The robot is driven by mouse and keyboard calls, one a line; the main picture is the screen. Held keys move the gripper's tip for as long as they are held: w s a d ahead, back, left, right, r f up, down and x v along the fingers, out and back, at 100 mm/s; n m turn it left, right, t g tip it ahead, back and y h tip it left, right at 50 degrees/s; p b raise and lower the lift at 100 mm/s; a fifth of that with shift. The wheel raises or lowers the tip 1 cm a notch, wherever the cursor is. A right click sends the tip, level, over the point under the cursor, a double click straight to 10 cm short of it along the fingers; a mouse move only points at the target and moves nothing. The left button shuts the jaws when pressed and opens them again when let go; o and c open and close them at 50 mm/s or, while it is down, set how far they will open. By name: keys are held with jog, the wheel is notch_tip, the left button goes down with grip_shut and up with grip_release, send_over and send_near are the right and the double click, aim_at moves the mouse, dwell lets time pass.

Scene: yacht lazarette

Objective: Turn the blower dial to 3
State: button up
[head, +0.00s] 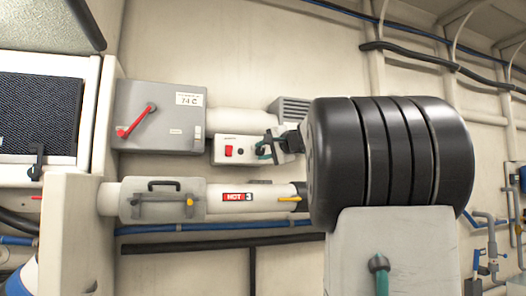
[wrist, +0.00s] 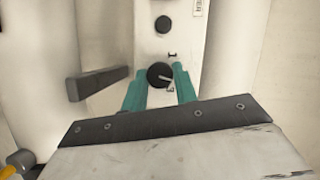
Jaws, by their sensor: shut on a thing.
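The blower dial (wrist: 159,74) is a small round black knob with a white pointer line on a white panel (wrist: 182,30). In the wrist view its pointer aims right and slightly down, between a printed 1 above and a mark like a 3 below. My gripper (wrist: 160,88) has teal fingers on either side of the dial, shut on it. In the head view my gripper (head: 266,151) is at the right part of the white panel (head: 222,160), and the dial is hidden there.
A grey box with a red lever (head: 136,121) is at upper left. A pipe with a HOT 3 label (head: 237,197) runs below. A dark handle (wrist: 98,85) projects beside my gripper.

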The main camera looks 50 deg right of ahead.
jog(key=m, duration=0.2)
jog(key=m+t, duration=0.1)
jog(key=m, duration=0.1)
jog(key=shift+f+t, duration=0.15)
jog(key=shift+t, duration=0.15)
jog(key=shift+f+m+t+h, duration=0.1)
jog(key=shift+m+t+h, duration=0.45)
jog(key=shift+m, duration=1.95)
jog(key=o, duration=1)
jog(key=shift+a, duration=0.1)
jog(key=shift+c, duration=0.2)
jog(key=v, duration=0.7)
jog(key=shift+s+f, duration=0.2)
jog(key=shift+s, duration=0.05)
